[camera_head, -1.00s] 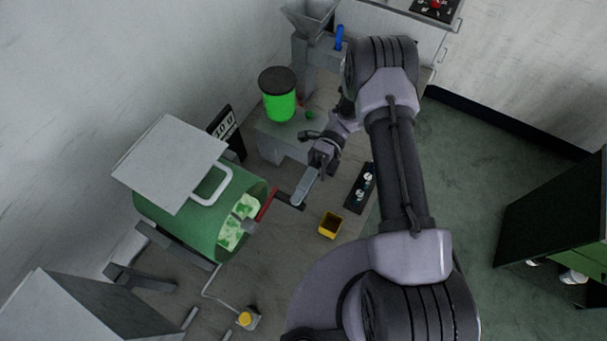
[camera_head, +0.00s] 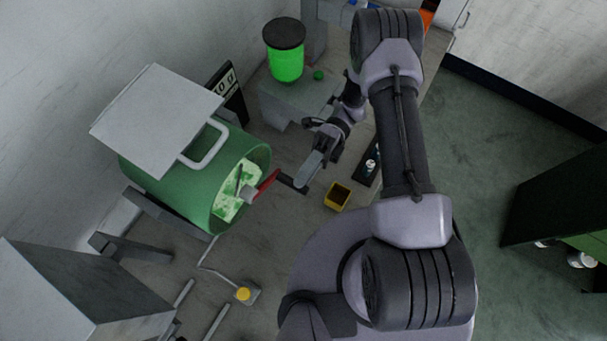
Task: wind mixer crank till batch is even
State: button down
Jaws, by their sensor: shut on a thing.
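The mixer is a green drum (camera_head: 165,160) lying tilted at left, its open end facing right. Inside, the batch (camera_head: 236,190) shows uneven pale and green patches. The crank has a red arm (camera_head: 264,185) at the drum mouth, a dark bar (camera_head: 291,182) and a grey handle (camera_head: 308,172). My gripper (camera_head: 316,157) is shut on the crank's grey handle, to the right of the drum mouth. The fingertips are small and partly hidden by my wrist.
A digital display (camera_head: 226,90) stands behind the drum. A green jar with a dark lid (camera_head: 286,62) sits on a grey block. A yellow box (camera_head: 337,196) lies close below my gripper. A yellow button (camera_head: 243,293) is wired at the front.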

dwell(0.4)
jog(key=c, duration=1.3)
grip_release()
jog(key=shift+w+d+f, duration=0.1)
